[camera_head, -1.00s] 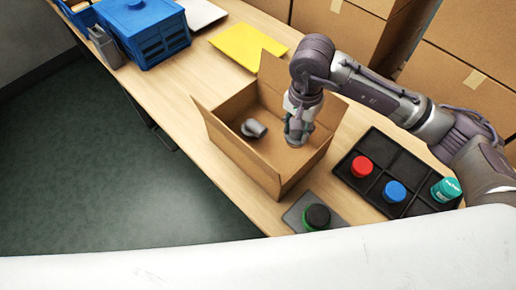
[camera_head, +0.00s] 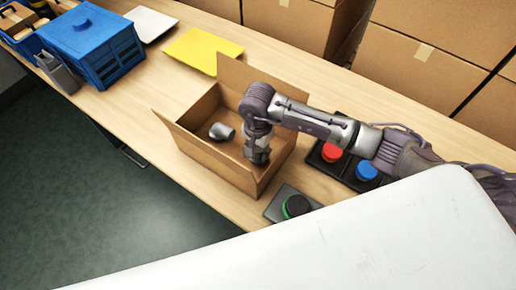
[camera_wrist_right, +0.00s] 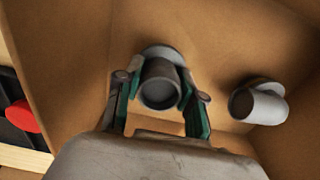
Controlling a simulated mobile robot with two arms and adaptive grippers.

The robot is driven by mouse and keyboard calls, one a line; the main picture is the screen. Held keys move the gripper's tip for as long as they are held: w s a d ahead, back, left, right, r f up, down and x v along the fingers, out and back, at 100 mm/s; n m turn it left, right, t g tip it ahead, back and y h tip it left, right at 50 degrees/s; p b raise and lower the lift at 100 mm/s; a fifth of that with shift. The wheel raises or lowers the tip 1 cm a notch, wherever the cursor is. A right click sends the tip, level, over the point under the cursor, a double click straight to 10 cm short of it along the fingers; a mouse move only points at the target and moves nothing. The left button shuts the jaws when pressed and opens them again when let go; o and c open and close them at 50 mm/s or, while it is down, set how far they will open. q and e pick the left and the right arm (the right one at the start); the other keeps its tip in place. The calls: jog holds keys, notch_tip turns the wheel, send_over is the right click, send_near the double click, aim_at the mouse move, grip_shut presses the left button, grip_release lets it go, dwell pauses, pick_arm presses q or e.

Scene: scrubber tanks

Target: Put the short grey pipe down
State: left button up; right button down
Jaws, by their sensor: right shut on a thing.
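The short grey pipe (camera_wrist_right: 160,88) is between the two green-sided fingers of my right gripper (camera_wrist_right: 158,97) in the right wrist view. The gripper is shut on it, and the pipe's round open end faces the camera. In the head view my right gripper (camera_head: 258,155) reaches down into the open cardboard box (camera_head: 216,163), at its right side. I cannot tell whether the pipe touches the box floor. My left gripper is not in view.
A second grey pipe piece (camera_head: 221,131) lies in the box, apart from the gripper; it also shows in the right wrist view (camera_wrist_right: 260,103). A black tray with red (camera_head: 331,152) and blue (camera_head: 366,171) lids and a green-black jar (camera_head: 296,206) stand right of the box.

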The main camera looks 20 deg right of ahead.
aim_at(258, 148)
jog(key=shift+f, duration=0.15)
jog(key=c, duration=0.7)
grip_release()
jog(key=shift+r, duration=0.65)
notch_tip(258, 148, up, 11)
jog(key=shift+r+b, duration=0.1)
jog(key=shift+b, duration=0.75)
